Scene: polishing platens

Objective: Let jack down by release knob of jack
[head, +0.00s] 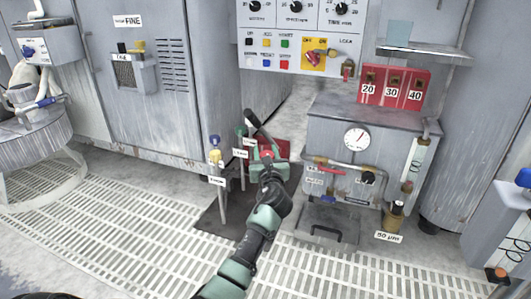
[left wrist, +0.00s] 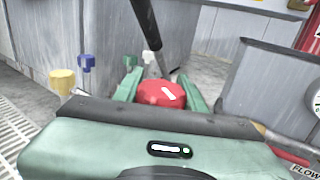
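The jack (head: 284,146) is red and stands low on a dark mat by the grey cabinet, mostly behind my left gripper (head: 266,158). Its black handle (head: 256,124) slants up to the left; a dark bar (left wrist: 146,25) also rises in the left wrist view. The release knob (left wrist: 160,94) is red with a white mark and sits between the two green fingers of my left gripper (left wrist: 163,88). The fingers appear to touch it on both sides, so the gripper looks shut on it. My right gripper is not in view.
Labelled posts with a blue-and-yellow top (head: 215,152) and a green top (head: 240,134) stand just left of the jack. A grey gauge unit (head: 330,130) with pipes stands close on the right. Grated floor (head: 130,220) is clear in front.

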